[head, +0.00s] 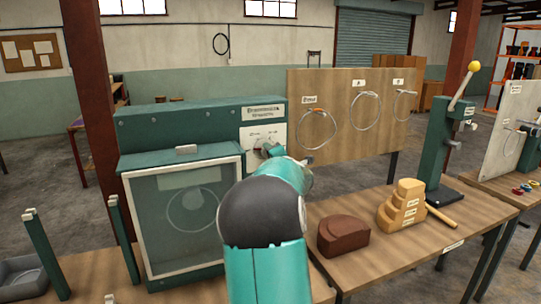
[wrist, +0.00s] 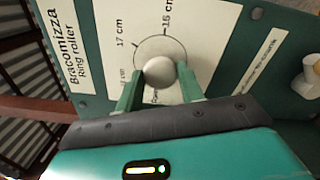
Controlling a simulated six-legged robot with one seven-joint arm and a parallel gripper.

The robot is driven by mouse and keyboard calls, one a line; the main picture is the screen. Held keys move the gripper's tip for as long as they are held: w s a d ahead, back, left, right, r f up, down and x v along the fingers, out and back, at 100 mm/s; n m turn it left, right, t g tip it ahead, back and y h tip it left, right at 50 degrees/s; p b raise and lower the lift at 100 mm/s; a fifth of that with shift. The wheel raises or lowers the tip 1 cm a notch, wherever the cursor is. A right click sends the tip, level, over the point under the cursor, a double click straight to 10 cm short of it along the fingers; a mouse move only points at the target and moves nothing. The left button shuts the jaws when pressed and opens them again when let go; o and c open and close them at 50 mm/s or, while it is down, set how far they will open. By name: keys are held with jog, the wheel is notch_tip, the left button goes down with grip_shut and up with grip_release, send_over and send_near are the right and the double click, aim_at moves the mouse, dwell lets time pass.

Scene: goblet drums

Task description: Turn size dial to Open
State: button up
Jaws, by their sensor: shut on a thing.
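The size dial (wrist: 159,72) is a pale round knob on a white label plate in the wrist view. A circle is drawn around it, with marks reading "17 cm" and what looks like "15 cm" or "16 cm"; other marks are partly covered. My gripper (wrist: 160,86) has its two green fingers on either side of the knob and is shut on it. I cannot tell which mark the dial points to, nor read "Open" clearly. In the head view, my gripper (head: 269,151) is at the plate (head: 262,131) on the green ring roller machine (head: 200,122), and my arm hides part of the machine.
The machine has a clear front guard (head: 185,215). To the right stand a board with wire rings (head: 350,110), a brown block (head: 342,236), a stepped wooden block (head: 403,205) and a green lever press (head: 440,140). A pale knob (wrist: 308,80) shows right in the wrist view.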

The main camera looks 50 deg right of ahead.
jog(key=shift+f+n, duration=0.1)
jog(key=shift+n, duration=0.8)
jog(key=o, duration=1)
jog(key=shift+s, duration=0.15)
jog(key=v, duration=1.3)
jog(key=shift+s+a, duration=0.15)
jog(key=shift+s, duration=0.05)
